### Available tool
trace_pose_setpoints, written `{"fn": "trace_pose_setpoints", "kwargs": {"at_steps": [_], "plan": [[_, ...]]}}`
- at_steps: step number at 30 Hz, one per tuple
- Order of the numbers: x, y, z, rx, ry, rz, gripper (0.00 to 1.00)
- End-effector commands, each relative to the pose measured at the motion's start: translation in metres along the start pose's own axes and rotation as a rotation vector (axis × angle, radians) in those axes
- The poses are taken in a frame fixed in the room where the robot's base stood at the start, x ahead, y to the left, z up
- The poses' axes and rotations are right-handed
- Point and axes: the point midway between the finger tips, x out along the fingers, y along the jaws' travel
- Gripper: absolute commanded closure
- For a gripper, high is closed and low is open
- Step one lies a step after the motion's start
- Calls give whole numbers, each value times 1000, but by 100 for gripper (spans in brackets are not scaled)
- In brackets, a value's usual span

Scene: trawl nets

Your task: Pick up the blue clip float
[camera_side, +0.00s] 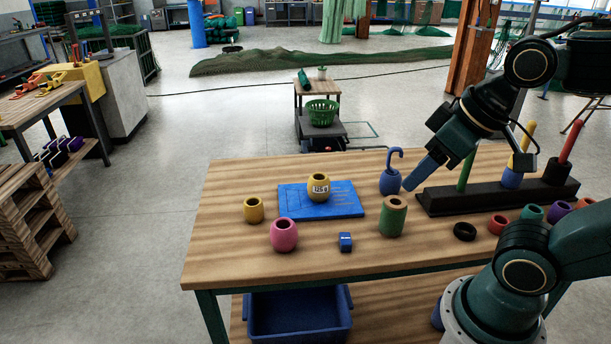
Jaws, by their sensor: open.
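The blue clip float (390,180) stands upright on the wooden table, with its curved blue hook on top. My gripper (411,182) reaches down from the upper right, and its tips are close to the right side of the float. The gripper is open, and nothing shows held in it. The float's lower right is close to the gripper tips, and I cannot tell whether they touch.
A green float (393,218) stands just in front. A yellow numbered float (318,188) sits on a blue board (349,200). A black rack with coloured pegs (436,202) stands right. Also on the table are a pink float (284,236) and a small blue block (345,242).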

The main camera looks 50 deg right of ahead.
Motion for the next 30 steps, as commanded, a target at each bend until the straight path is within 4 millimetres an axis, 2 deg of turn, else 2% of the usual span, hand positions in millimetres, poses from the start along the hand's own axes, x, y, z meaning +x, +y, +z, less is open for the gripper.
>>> {"fn": "trace_pose_setpoints", "kwargs": {"at_steps": [8, 14, 20, 30], "plan": [[0, 0, -2, 7, -1, 1, 51], [-1, 6, -15, 83, -19, 15, 51], [-1, 21, -46, 267, -56, 49, 51], [13, 69, -109, 675, -124, 131, 51]]}}
